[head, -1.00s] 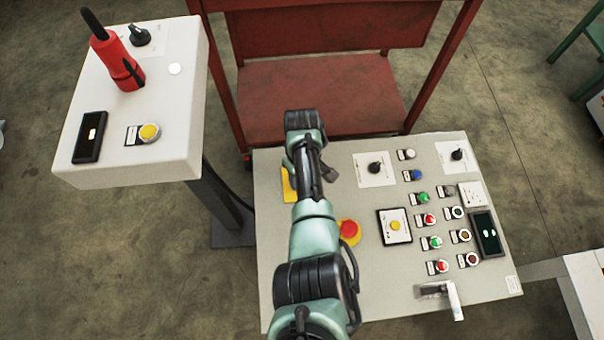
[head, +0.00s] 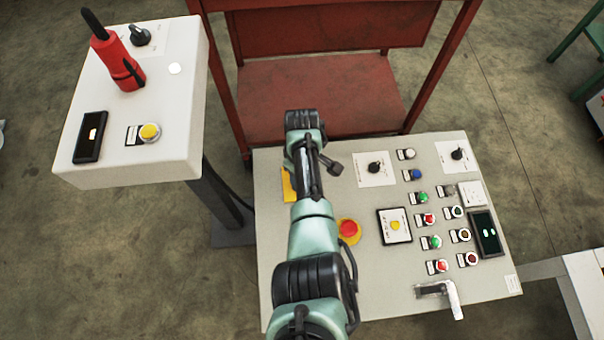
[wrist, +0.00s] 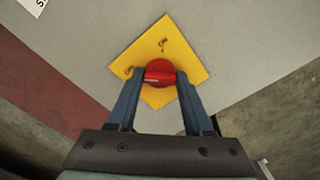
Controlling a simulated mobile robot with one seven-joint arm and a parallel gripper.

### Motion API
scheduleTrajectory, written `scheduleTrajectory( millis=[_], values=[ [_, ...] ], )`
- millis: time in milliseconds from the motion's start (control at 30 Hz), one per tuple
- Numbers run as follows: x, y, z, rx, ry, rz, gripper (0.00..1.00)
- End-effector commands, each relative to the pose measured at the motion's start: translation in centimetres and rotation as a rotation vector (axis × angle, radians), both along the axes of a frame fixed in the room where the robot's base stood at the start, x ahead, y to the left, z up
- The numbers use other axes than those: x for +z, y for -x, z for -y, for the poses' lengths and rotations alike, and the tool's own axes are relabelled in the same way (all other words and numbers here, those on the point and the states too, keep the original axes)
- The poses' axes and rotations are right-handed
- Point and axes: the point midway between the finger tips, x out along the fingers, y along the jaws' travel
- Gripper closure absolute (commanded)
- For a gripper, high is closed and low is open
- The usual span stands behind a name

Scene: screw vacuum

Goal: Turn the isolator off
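The isolator is a red rotary knob (wrist: 160,72) on a yellow plate (wrist: 185,48), set near a corner of a grey panel. In the wrist view my gripper (wrist: 160,76) has its two blue fingers on either side of the knob, appearing to touch it. The fingers sit turned at an angle to the plate's edges. In the head view only a strip of the yellow plate (head: 289,185) shows, at the left of the control panel (head: 350,295). My arm hides the knob there.
Right of my arm on the panel are a red emergency button (head: 348,229) on a yellow base, several push buttons, black rotary switches (head: 375,168) and a lever handle (head: 440,290). A white console (head: 185,120) stands left; a red metal rack (head: 320,100) stands behind.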

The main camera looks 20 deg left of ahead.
Motion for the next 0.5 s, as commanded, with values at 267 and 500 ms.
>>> scheduleTrajectory(
  millis=[267, 500],
  values=[
    [0.0, 0.01, -0.03, 0.0, 0.0, 0.0, 0.2],
    [0.58, -0.03, -0.04, -0.001, -0.001, 0.001, 0.2]
  ],
)
